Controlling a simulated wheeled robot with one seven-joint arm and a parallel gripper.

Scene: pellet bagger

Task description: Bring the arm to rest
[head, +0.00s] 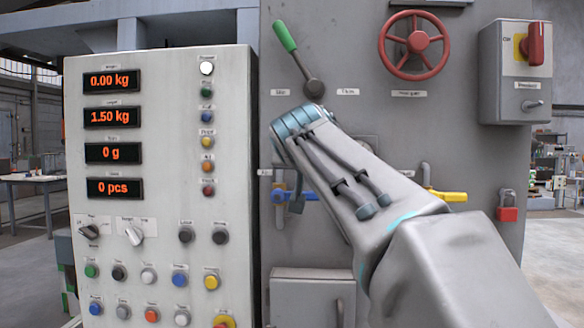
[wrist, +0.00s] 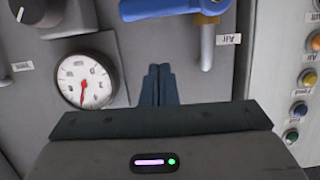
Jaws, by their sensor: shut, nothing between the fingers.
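My gripper (wrist: 158,84) shows in the wrist view, its two dark fingers together and empty. It points toward the grey machine panel (wrist: 140,35), near a round white gauge (wrist: 85,80) and a blue valve handle (wrist: 175,7). Whether the fingertips touch the panel I cannot tell. In the head view my arm reaches in from the lower right and hides part of the panel; the gripper itself is hidden there behind the arm.
The control box (head: 160,190) with displays, knobs and buttons stands at left. The panel carries a green-handled lever (head: 286,38), a red handwheel (head: 414,45), a red rotary switch (head: 535,45), a yellow valve handle (head: 447,196) and a red padlock (head: 507,213). Open floor shows at far right.

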